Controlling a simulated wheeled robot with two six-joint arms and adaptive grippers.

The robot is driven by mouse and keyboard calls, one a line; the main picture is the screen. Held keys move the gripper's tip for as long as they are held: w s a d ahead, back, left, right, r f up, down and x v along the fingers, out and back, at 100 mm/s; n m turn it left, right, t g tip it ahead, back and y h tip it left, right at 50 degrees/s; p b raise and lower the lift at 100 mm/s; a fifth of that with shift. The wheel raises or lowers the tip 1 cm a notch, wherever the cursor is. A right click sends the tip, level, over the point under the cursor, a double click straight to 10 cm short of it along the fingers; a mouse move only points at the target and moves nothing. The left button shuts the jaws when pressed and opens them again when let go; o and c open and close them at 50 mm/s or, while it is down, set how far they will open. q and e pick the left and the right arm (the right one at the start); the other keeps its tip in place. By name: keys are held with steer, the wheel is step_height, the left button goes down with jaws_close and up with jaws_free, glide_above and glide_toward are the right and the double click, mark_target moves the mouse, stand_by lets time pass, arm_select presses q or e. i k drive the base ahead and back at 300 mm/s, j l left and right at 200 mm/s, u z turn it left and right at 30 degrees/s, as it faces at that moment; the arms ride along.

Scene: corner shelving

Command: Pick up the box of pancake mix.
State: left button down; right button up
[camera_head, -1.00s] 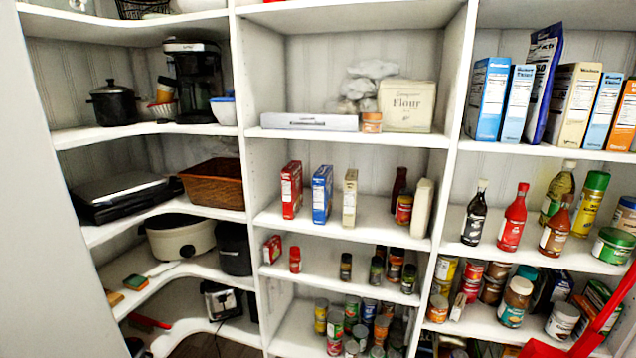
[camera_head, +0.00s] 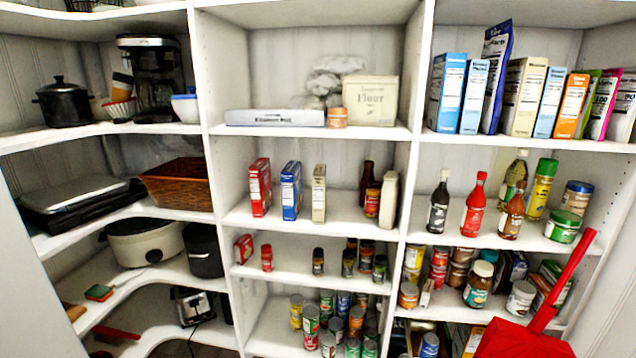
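Several boxes stand in view, and the lettering is too small to tell which is the pancake mix. On the middle shelf stand a red box (camera_head: 260,187), a blue box (camera_head: 291,190) and a cream box (camera_head: 319,193), upright and apart. On the upper right shelf stand a large blue box (camera_head: 447,92), a light blue box (camera_head: 476,96), a dark blue bag (camera_head: 495,76), a tan box (camera_head: 524,97), another light blue box (camera_head: 550,102), an orange box (camera_head: 571,105) and a few more at the right end. Neither of my grippers shows.
Bottles, such as a red one (camera_head: 475,204), stand below the upper right boxes. A flour package (camera_head: 371,100) is on the upper middle shelf. A red dustpan-like object (camera_head: 522,343) with a long handle stands at the lower right. A white upright divider (camera_head: 413,190) separates the bays.

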mark_target(292, 176)
steer(key=i+l, duration=0.15)
steer(key=l, duration=0.3)
steer(key=i+l, duration=0.1)
steer(key=l, duration=0.3)
steer(key=i+l, duration=0.15)
steer(key=l, duration=0.3)
steer(key=u, duration=1.9)
